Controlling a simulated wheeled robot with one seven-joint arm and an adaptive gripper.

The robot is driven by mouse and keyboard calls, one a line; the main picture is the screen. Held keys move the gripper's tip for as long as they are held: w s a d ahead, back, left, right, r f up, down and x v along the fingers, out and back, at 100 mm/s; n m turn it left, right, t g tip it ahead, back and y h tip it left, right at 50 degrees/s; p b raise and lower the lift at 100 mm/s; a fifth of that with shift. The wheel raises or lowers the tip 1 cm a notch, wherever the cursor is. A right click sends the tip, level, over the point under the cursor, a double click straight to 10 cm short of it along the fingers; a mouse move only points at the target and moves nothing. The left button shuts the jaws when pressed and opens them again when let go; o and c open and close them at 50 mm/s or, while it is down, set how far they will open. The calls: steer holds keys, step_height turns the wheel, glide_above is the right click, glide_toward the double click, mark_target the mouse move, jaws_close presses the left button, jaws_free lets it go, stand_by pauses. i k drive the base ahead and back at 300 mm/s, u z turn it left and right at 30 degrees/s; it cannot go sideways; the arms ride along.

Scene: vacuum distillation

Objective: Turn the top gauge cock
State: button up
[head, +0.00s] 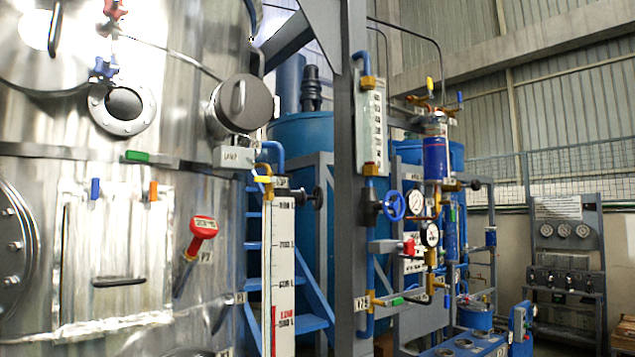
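A tall white level gauge (284,285) with a printed scale and a red low mark stands beside the steel vessel, left of the grey column. At its top is a gauge cock (264,181) with a yellow handle, joined to a blue bent pipe (273,150). A black round knob (318,197) sticks out to the right of this fitting. The gauge's lower end is cut off by the frame, so no bottom cock shows there. My gripper is not in view.
The large steel vessel (130,220) fills the left, with a red-handled valve (203,228) sticking out. The grey column (347,240) stands right of the gauge. A second gauge (371,125), a blue handwheel (394,206) and a green-handled valve (392,301) are farther right.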

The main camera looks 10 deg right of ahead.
mark_target(257, 179)
steer(key=k, duration=0.6)
steer(key=u, duration=0.75)
steer(key=i, duration=1.05)
steer(key=z, duration=0.25)
